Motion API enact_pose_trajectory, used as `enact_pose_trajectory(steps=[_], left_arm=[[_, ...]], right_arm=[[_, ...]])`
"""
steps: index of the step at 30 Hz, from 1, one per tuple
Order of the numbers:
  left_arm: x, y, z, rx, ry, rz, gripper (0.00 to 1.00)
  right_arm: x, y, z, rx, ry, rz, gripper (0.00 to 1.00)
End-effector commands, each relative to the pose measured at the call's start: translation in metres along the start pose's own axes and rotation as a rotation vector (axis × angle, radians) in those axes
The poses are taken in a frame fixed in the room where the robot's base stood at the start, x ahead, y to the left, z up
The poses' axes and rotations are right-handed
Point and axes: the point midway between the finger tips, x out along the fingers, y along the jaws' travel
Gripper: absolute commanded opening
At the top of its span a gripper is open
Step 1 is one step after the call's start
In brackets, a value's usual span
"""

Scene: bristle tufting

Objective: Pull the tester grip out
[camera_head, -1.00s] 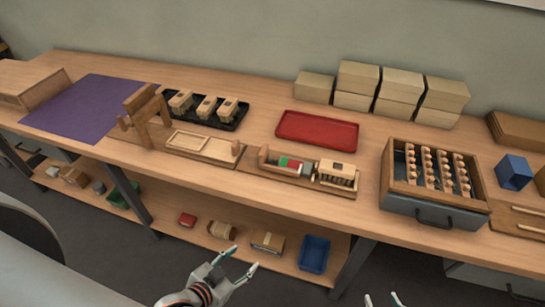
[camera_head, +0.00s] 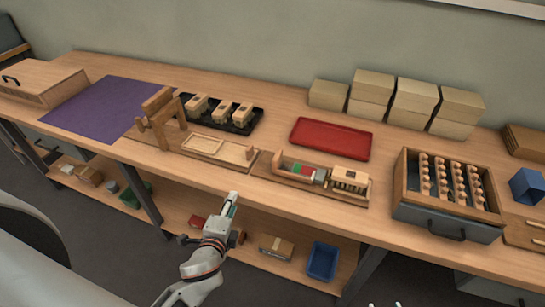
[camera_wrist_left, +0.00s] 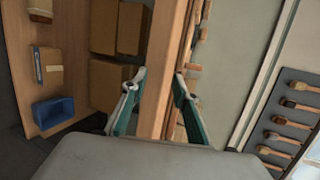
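The tester (camera_head: 311,198) is a wooden board near the table's front edge, with a red and green strip, a small grey block that may be its grip (camera_head: 321,175), and a bristled wooden block (camera_head: 350,180) at its right end. My left gripper (camera_head: 231,202) is in front of the table edge, left of and nearer than the tester, touching nothing visible. The left wrist view shows its two fingers (camera_wrist_left: 158,92) apart and empty, with the table edge behind them. The tester is not clear in that view. Only tips of my right gripper (camera_head: 384,304) show at the bottom edge.
A wooden stand (camera_head: 160,120) and shallow tray (camera_head: 205,146) lie left of the tester. A red tray (camera_head: 331,139) is behind it. A drawer box of pegs (camera_head: 447,222) stands to the right. The lower shelf holds a blue bin (camera_head: 322,261).

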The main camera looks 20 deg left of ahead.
Motion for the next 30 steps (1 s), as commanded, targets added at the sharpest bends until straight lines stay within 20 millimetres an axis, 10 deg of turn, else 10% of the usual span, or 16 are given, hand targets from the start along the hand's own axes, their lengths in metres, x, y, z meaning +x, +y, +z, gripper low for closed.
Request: enact_pose_trajectory(steps=[4,15,30], left_arm=[[0.018,-0.064,0.023,0.387,-0.154,-0.125,0.29],[0.060,-0.100,-0.075,1.259,-0.106,-0.383,0.29],[0.099,-0.112,-0.109,1.482,-0.093,-0.443,0.29]], right_arm=[[-0.001,0.000,-0.002,0.000,0.000,0.000,0.40],[-0.001,0.000,-0.002,0.000,0.000,0.000,0.40],[-0.001,0.000,-0.001,0.000,-0.001,0.000,0.40]])
